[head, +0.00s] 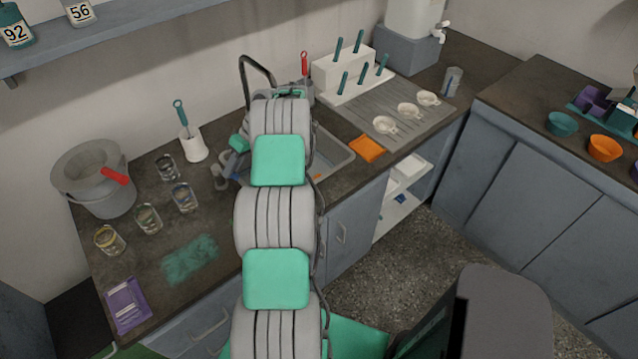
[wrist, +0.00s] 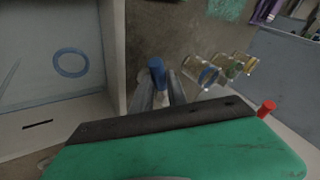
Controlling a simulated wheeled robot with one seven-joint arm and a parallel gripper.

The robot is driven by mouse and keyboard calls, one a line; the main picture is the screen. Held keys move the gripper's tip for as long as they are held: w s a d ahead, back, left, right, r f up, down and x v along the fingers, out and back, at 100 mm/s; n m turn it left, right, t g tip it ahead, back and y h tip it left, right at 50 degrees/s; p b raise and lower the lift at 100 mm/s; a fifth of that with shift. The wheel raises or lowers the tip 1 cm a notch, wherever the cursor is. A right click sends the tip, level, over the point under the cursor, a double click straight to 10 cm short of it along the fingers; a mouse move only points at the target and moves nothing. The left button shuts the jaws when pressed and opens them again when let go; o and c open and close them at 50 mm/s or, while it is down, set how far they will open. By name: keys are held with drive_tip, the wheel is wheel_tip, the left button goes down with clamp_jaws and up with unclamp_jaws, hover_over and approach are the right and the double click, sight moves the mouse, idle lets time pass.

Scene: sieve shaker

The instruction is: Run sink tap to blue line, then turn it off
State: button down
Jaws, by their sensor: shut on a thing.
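My gripper (wrist: 160,92) is shut on a blue-ended piece (wrist: 157,70), which looks like the tap's handle, beside the sink. In the head view my arm hides most of this grip. The tap's dark curved spout (head: 256,66) rises behind my arm at the back of the sink (head: 335,155). In the wrist view the pale sink basin (wrist: 40,101) fills the left, with a blue ring (wrist: 71,62) inside. A thin pale streak shows at its left edge; I cannot tell whether it is running water. The water level is unclear.
Several glass jars with coloured bands, one blue-banded (head: 184,198), stand left of my gripper. A grey pot (head: 95,178) and a white brush holder (head: 194,146) are further left.

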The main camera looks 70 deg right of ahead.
drive_tip(key=shift+w+b, duration=0.1)
drive_tip(key=shift+b, duration=0.2)
drive_tip(key=shift+a+m+b, duration=0.15)
drive_tip(key=shift+m+b, duration=0.25)
drive_tip(key=shift+b, duration=0.2)
drive_tip(key=shift+a+m+t+h+b, duration=0.25)
drive_tip(key=shift+m+t+h+b, duration=0.15)
drive_tip(key=shift+b, duration=0.05)
drive_tip(key=a+m+h, duration=0.1)
drive_tip(key=a+m+t+h, duration=0.1)
drive_tip(key=m, duration=0.1)
drive_tip(key=shift+w+r+m+b, duration=0.1)
drive_tip(key=shift+w+m+b, duration=0.05)
drive_tip(key=shift+m+b, duration=0.15)
drive_tip(key=c, duration=1.3)
unclamp_jaws()
drive_tip(key=shift+o, duration=0.3)
